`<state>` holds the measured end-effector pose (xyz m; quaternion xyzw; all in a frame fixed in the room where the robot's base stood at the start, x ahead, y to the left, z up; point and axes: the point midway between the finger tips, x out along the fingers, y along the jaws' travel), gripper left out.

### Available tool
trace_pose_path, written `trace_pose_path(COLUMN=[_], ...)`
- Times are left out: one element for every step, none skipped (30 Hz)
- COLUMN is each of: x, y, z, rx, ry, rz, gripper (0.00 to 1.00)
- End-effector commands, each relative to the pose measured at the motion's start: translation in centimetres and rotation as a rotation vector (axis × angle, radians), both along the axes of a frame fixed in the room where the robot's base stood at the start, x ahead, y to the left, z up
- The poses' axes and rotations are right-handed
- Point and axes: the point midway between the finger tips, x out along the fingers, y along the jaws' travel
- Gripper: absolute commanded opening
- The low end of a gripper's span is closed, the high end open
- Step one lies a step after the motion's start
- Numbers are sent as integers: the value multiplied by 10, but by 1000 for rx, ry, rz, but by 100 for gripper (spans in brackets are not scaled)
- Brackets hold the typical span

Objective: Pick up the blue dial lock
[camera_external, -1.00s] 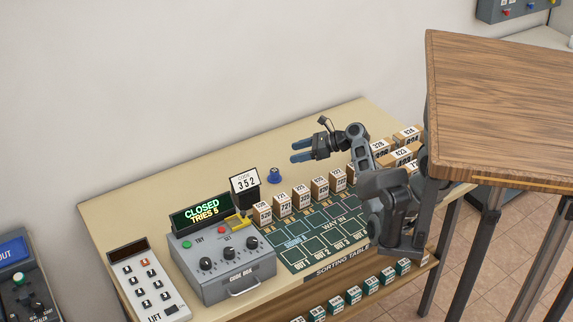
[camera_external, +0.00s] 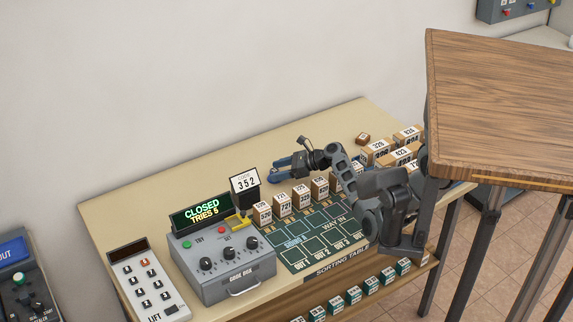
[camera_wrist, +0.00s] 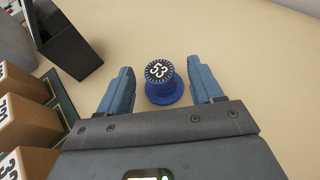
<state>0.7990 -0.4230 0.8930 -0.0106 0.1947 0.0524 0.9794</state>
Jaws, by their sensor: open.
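The blue dial lock (camera_wrist: 161,83) shows in the wrist view as a round blue knob on a wider blue base, with "53" on its white-marked top. It stands upright on the cream table. My gripper (camera_wrist: 162,88) is open, with one blue finger on each side of the lock and a visible gap to both. In the external view my gripper (camera_external: 274,172) is low over the table behind the row of boxes, and it hides most or all of the lock there.
Numbered boxes (camera_external: 300,195) stand in a row in front of my gripper. Behind my gripper the tabletop (camera_external: 240,150) is clear. A wooden table (camera_external: 500,100) is at right.

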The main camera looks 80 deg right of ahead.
Motion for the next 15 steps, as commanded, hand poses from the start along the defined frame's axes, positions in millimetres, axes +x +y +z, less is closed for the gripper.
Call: trace_pose_path(x=[2, 2, 3, 3, 3, 2, 2, 2, 2, 2, 2, 2, 2, 2, 2], y=[0, 0, 0, 0, 0, 1, 1, 1, 1, 1, 1, 1, 1, 1, 1], z=[-1, -1, -1, -1, -1, -1, -1, -1, -1, -1, -1, -1, -1, -1, -1], rx=[0, 0, 0, 0, 0, 0, 0, 0, 0, 0, 0, 0, 0, 0, 0], ry=[0, 0, 1, 1, 1, 1, 1, 1, 1, 1, 1, 1, 1, 1, 1], rz=[0, 0, 0, 0, 0, 0, 0, 0, 0, 0, 0, 1, 1, 0, 0], gripper=[66, 66, 66, 66, 66, 66, 66, 65, 61, 58, 55, 51, 48, 45, 42])
